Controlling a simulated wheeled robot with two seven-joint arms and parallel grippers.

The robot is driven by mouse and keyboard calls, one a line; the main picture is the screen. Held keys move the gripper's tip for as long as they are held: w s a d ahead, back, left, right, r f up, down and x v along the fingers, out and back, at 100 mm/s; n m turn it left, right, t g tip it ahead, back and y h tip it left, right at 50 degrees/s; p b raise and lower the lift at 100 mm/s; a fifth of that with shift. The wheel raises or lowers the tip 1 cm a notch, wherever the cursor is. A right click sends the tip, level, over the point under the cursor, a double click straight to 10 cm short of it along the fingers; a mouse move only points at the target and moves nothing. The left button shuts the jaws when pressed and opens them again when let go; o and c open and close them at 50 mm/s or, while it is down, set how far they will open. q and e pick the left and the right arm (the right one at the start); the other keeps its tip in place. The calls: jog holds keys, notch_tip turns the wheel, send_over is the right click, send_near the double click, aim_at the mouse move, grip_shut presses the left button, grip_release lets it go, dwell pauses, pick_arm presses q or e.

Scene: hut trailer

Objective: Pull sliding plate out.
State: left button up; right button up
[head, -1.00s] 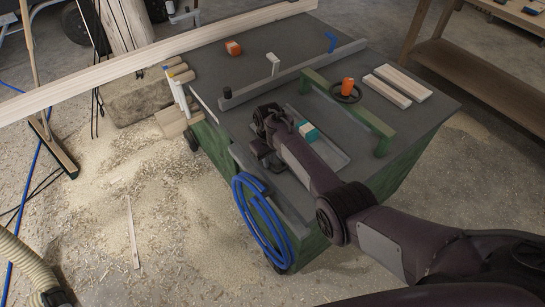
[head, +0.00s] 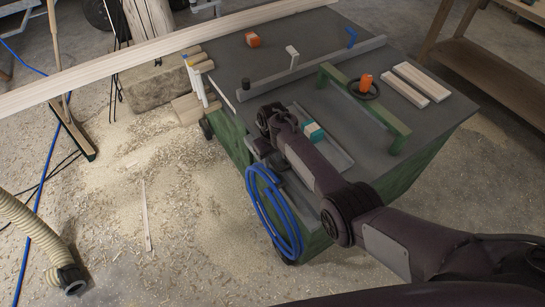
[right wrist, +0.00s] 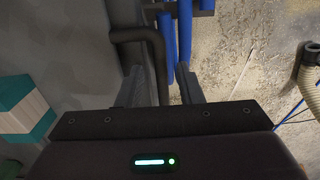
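The grey sliding plate (head: 340,153) lies flat on the dark top of the green workbench (head: 420,128), near its front left edge. A teal and wood block (head: 313,131) sits by it, partly behind my arm. Contact with the handle is not clear. My left gripper is not in view.
A blue hose coil (head: 272,215) hangs on the bench side just below my right gripper. A green bridge-shaped bar (head: 368,108) and a long grey fence (head: 315,67) stand on the bench. A long board (head: 150,58) crosses behind. Sawdust-covered floor lies open to the left.

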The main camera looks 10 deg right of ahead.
jog(key=shift+w+r, duration=0.1)
jog(key=shift+r, duration=0.5)
notch_tip(320, 180, up, 7)
jog(key=shift+f, duration=0.2)
